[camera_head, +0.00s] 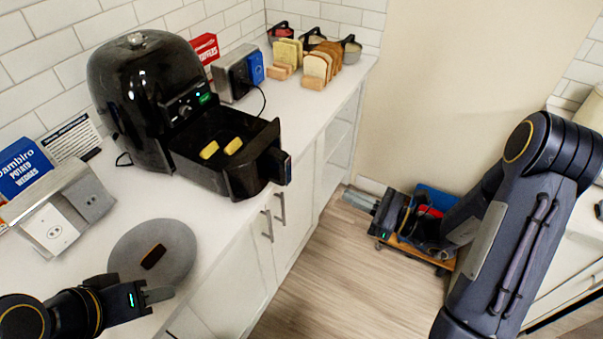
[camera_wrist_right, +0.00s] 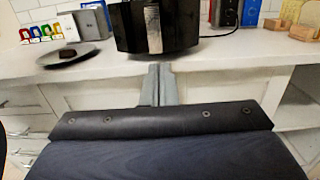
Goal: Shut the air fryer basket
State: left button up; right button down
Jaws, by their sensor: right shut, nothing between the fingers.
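The black air fryer (camera_head: 143,90) stands on the counter against the tiled wall. Its basket (camera_head: 215,182) is pulled out toward the counter's front edge, with two yellow pieces (camera_head: 233,146) inside. The basket handle (camera_head: 273,170) faces outward; in the right wrist view the handle (camera_wrist_right: 153,28) is straight ahead, beyond the fingers. My right gripper (camera_head: 360,198) is shut and empty, in front of the counter, lower than the basket and apart from it. Its closed fingers (camera_wrist_right: 158,84) also show in the right wrist view. My left gripper (camera_head: 160,295) is beside the round plate; its finger gap is unclear.
A grey plate (camera_head: 180,250) with a dark item lies at the counter's near end. A grey holder (camera_head: 65,215) and a blue box stand left. A toaster (camera_head: 237,72), bread slices (camera_head: 318,65) and jars stand farther back. White cabinets are below.

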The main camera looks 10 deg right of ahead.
jog(key=p+x, duration=0.4)
jog(key=x, duration=1)
jog(key=b, duration=0.7)
send_near(230, 158)
jog(key=r, duration=0.1)
jog(key=w+a+r, duration=0.1)
jog(key=r, duration=0.1)
jog(key=a+r, duration=0.1)
jog(key=shift+w+r, duration=0.2)
jog(key=shift+r, duration=0.15)
jog(key=b+x, duration=0.2)
jog(key=x, duration=0.5)
jog(key=shift+w, duration=0.1)
jog(key=shift+w+a+b, duration=0.2)
jog(key=shift+b, duration=0.1)
jog(key=shift+a+r, duration=0.1)
jog(key=shift+r, duration=0.15)
jog(key=shift+r, duration=0.1)
